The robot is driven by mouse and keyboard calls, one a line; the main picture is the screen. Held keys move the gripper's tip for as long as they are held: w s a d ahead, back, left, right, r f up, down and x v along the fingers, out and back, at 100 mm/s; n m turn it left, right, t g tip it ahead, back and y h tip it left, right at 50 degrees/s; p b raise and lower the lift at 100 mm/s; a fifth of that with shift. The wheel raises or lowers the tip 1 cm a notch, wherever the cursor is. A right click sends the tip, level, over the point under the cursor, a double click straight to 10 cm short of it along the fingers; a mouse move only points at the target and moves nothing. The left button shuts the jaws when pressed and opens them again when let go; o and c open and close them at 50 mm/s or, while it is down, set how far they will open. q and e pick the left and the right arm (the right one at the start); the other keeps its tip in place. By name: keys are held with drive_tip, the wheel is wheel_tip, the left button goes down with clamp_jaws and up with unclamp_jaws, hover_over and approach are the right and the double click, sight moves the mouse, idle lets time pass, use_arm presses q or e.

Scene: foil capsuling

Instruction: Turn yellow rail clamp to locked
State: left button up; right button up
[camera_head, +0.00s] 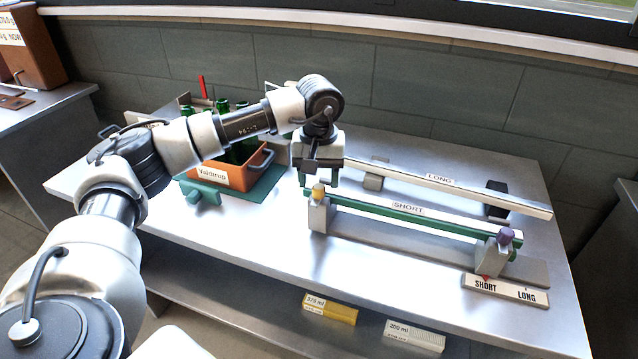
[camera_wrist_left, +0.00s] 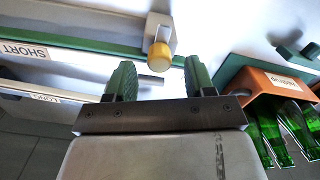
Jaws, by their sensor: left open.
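The yellow rail clamp (camera_head: 318,191) is a small yellow knob on a grey block at the left end of the green rail labelled SHORT (camera_head: 410,210). In the left wrist view the yellow knob (camera_wrist_left: 159,54) shows just beyond and between the fingertips, apart from them. My left gripper (camera_head: 318,180) is open above and behind the clamp, pointing down; its green-padded fingers show in the wrist view (camera_wrist_left: 157,75). A purple knob (camera_head: 505,236) sits on the block at the rail's right end. My right gripper is not in view.
An orange crate (camera_head: 210,176) of green bottles stands left on a teal base. The LONG rail (camera_head: 450,184) runs behind the SHORT rail. A SHORT/LONG plate (camera_head: 505,289) lies at the front right. The table's front left is clear.

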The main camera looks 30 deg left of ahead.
sight(317, 195)
use_arm(q)
drive_tip(key=shift+f, duration=1.25)
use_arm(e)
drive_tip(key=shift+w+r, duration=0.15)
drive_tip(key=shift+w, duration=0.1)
use_arm(q)
drive_tip(key=c, duration=0.9)
